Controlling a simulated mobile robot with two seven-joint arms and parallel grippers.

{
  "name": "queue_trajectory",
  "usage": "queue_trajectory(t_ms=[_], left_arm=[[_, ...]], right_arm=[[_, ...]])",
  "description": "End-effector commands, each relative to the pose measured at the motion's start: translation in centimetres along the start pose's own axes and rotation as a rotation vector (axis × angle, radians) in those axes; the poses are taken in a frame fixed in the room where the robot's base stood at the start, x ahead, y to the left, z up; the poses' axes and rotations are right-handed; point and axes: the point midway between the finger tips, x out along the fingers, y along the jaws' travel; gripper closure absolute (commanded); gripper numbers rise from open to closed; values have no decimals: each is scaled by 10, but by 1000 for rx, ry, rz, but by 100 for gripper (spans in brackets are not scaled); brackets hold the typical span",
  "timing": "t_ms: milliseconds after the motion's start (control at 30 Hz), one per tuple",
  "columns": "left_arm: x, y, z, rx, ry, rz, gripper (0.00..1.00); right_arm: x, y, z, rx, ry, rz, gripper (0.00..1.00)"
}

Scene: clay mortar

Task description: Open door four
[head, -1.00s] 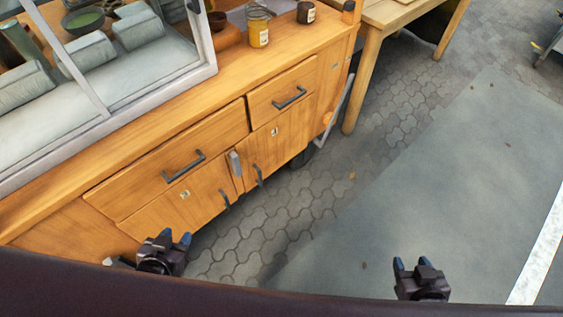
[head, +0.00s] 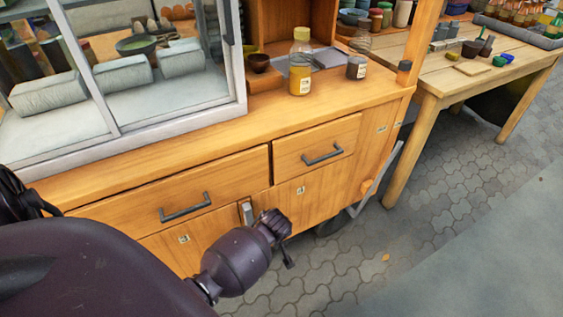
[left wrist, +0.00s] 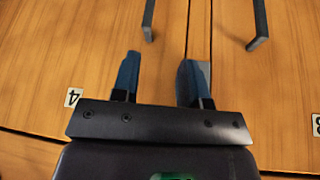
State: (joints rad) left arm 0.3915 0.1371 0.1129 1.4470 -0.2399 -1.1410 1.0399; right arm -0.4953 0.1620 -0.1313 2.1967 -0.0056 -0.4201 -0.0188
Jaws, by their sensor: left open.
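Door four (head: 318,202) is the right of the two wooden cabinet doors in the head view, under the small drawer. It looks shut. In the left wrist view, which is turned upside down, the label "4" (left wrist: 74,97) is left of the seam. Door four's dark bar handle (left wrist: 148,22) is at the top, ahead of my fingertips. My left gripper (left wrist: 160,78) is open and empty, facing the doors near the seam. My right gripper is out of view.
Drawers with bar handles (head: 322,154) are above. Jars (head: 300,62) stand on the counter. A wooden table (head: 430,92) stands right. Paving right of the cabinet is clear.

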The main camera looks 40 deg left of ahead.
Motion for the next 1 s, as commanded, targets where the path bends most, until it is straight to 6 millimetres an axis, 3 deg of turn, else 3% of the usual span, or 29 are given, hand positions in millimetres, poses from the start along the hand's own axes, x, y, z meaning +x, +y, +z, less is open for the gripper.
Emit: queue_trajectory(t_ms=[33, 100, 367, 600, 1000], left_arm=[[14, 6, 3, -37, -17, -36, 60], [21, 14, 0, -92, -29, -74, 60], [31, 30, -7, -197, -44, -139, 60], [58, 25, -4, -197, -46, -148, 60], [122, 15, 1, -195, -47, -148, 60]], right_arm=[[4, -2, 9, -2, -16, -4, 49], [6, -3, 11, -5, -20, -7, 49], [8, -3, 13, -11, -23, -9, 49], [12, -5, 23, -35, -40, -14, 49], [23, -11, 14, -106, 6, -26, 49]])
